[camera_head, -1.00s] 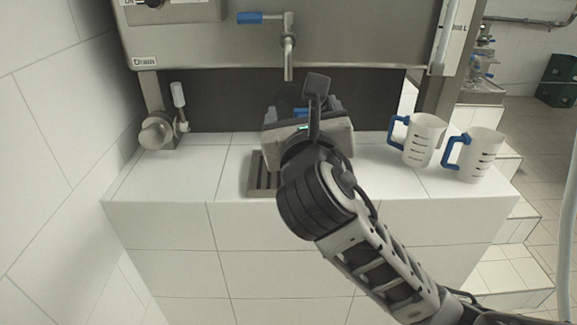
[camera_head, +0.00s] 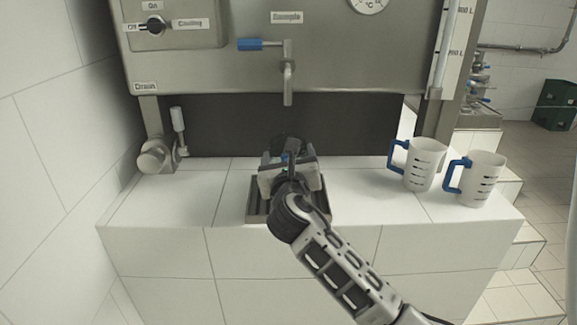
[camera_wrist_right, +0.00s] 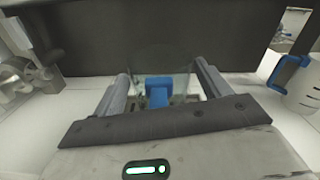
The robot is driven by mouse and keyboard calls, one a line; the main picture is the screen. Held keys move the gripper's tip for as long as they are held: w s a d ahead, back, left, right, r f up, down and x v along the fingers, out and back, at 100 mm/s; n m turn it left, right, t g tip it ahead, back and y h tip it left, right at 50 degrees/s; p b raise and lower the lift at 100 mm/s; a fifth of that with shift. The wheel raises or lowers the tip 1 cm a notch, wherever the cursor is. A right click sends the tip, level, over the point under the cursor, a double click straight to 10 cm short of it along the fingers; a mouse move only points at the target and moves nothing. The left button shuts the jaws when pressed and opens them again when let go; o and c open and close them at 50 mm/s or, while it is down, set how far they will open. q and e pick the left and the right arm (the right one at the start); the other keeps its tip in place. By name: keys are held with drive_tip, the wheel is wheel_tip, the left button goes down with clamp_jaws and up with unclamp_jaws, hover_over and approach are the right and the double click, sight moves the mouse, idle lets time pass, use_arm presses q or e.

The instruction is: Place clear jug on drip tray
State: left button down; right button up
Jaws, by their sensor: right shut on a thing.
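The clear jug with a blue handle (camera_wrist_right: 158,95) is between the fingers of my right gripper (camera_wrist_right: 162,78) in the right wrist view, and the gripper is shut on it. In the head view my right gripper (camera_head: 290,163) is over the drip tray, below the tap, and hides the jug almost fully. I cannot tell whether the jug touches the tray. My left gripper is not in view.
The sample tap (camera_head: 288,85) with a blue lever hangs above the gripper. Two white measuring jugs (camera_head: 424,160) (camera_head: 484,178) with blue handles stand at the right of the counter. A valve (camera_head: 157,156) sits at the left. Bare tile lies between.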

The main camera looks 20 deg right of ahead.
drive_tip(key=shift+f, duration=0.85)
drive_tip(key=shift+f, duration=0.1)
drive_tip(key=o, duration=1.1)
drive_tip(key=shift+f, duration=0.1)
